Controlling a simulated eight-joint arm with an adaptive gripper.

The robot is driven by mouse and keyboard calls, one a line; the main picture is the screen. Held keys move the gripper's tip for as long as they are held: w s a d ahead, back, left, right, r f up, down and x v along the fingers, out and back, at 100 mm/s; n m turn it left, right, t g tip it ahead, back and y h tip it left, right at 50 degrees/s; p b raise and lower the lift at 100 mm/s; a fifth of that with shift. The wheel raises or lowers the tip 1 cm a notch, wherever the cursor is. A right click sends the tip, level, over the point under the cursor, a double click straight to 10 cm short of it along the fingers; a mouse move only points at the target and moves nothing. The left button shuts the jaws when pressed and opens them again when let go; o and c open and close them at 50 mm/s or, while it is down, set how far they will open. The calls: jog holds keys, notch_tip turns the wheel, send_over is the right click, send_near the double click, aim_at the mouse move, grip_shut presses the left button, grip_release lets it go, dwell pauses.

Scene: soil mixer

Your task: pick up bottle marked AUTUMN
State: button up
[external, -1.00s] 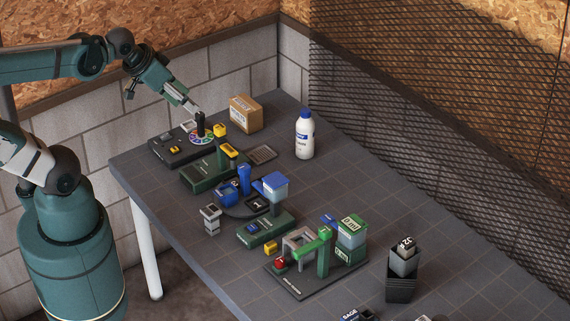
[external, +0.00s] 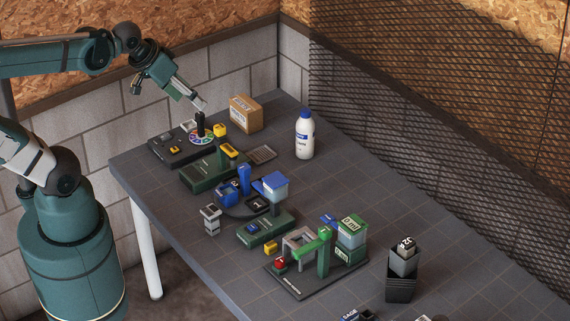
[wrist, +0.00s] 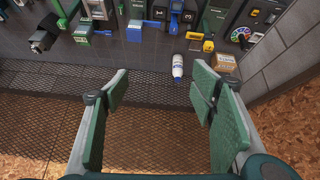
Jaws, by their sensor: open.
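A white bottle with a blue cap (external: 304,136) stands upright on the table near the mesh screen; its label is too small to read, so I cannot confirm AUTUMN. It also shows in the wrist view (wrist: 178,67), right of the middle and beyond the fingertips. My gripper (external: 202,104) is in the air above the far left end of the table, left of the bottle and apart from it. In the wrist view my gripper (wrist: 160,88) has its green finger pads wide apart with nothing between them.
A cardboard box (external: 246,113) stands left of the bottle. A dial device (external: 200,135) is below my gripper. A blue-lidded unit (external: 275,190) and a green press-like stand (external: 322,250) are nearer the front. The table right of the bottle is clear; the mesh screen (external: 430,150) borders it.

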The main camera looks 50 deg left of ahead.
jog(key=w+a+n+g+b, duration=0.15)
jog(key=w+n, duration=0.55)
jog(key=w, duration=0.7)
jog(key=n+g+h+b, duration=0.2)
jog(key=n+b, duration=0.3)
jog(key=n, duration=0.8)
send_over(305, 111)
jog(key=s+d, duration=0.4)
jog(key=s, duration=0.4)
notch_tip(305, 111, down, 18)
jog(key=w+a+f+n, duration=0.1)
jog(key=w+f, duration=0.1)
jog(key=f, duration=0.2)
jog(key=w+a+f+n, duration=0.1)
jog(key=w+f+n, duration=0.1)
jog(key=w+f, duration=0.1)
jog(key=w+a+f+n+h+b, duration=0.1)
jog(key=w+a+f, duration=0.1)
jog(key=f, duration=0.4)
jog(key=shift+w+a+g, duration=0.1)
jog(key=shift+w+g, duration=0.2)
jog(key=shift+g, duration=0.05)
jog(key=shift+w+a+f+n, duration=0.15)
jog(key=shift+w+f+n, duration=0.1)
jog(key=shift+f+n, duration=0.25)
jog(key=shift+f, duration=0.15)
jog(key=shift+x, duration=1.2)
